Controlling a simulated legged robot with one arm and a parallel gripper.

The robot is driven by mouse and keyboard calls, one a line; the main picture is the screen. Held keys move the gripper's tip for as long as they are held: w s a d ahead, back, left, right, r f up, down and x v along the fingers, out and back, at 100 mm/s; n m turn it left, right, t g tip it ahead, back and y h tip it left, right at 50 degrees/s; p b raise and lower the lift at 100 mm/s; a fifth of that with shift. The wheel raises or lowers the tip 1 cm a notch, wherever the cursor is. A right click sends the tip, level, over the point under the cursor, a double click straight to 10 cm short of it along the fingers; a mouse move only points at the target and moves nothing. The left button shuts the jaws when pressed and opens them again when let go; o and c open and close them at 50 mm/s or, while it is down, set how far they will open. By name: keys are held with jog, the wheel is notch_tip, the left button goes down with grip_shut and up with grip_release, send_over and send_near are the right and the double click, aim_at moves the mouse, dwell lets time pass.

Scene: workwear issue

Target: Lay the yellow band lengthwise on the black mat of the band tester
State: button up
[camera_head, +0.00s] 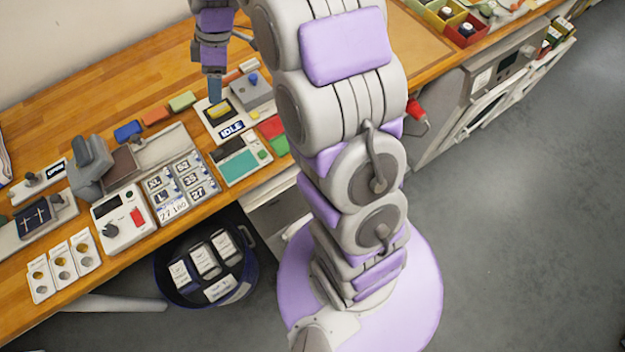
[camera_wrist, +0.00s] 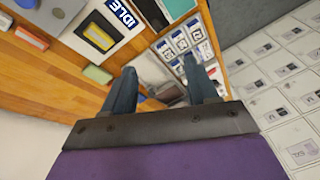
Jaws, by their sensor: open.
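The band tester (camera_head: 231,118) is a pale panel on the wooden bench with a grey block and a blue knob beside its black mat; its display reads IDLE. The yellow band (camera_head: 219,111) lies on the black mat, its long side along the mat's long side. In the wrist view the yellow band (camera_wrist: 98,36) shows with a black border of mat (camera_wrist: 107,47) around it. My gripper (camera_head: 215,92) is above the bench near the tester's far edge, apart from the band. In the wrist view my gripper (camera_wrist: 157,78) is open with nothing between its fingers.
Blue (camera_head: 128,131), orange (camera_head: 155,115) and green (camera_head: 182,101) blocks lie in a row left of the tester. A teal panel (camera_head: 240,164) is in front of it. A label board (camera_head: 183,180) and a grey device (camera_head: 92,165) stand left. My arm hides bench right of the tester.

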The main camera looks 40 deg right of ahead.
jog(key=s+d+r+m+h, duration=0.1)
jog(key=s+m, duration=0.5)
jog(key=s, duration=1.1)
jog(key=s+d+r+m+g+h, duration=0.1)
jog(key=s+m, duration=0.6)
jog(key=s, duration=1.1)
notch_tip(320, 180, up, 2)
jog(key=shift+d+r+h, duration=0.25)
jog(key=shift+d+h, duration=0.1)
jog(key=shift+h, duration=0.45)
jog(key=shift+w+f, duration=0.1)
jog(key=shift+f, duration=0.15)
